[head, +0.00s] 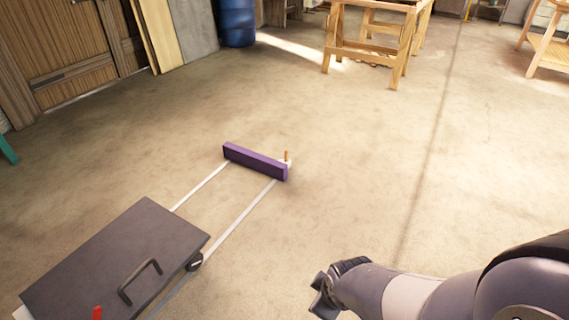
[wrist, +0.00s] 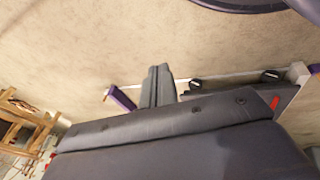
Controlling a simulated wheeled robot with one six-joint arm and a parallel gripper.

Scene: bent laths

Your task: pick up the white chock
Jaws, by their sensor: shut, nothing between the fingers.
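A small white piece with an upright orange-brown peg, which looks like the white chock (head: 287,162), stands on the floor just behind the right end of a purple bar (head: 255,162). The bar hides most of it in the head view. A small white bit shows beside the purple bar (wrist: 121,100) in the wrist view, but I cannot tell if it is the chock. My gripper (head: 322,294) is at the bottom right of the head view, well apart from the chock. Its fingers (wrist: 158,72) are together and empty in the wrist view.
A dark flat cart (head: 120,258) with a handle and a red part stands at lower left on two white rails (head: 240,220) leading to the purple bar. Wooden trestles (head: 370,50) and a blue barrel (head: 237,22) are far back. The floor right of the rails is clear.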

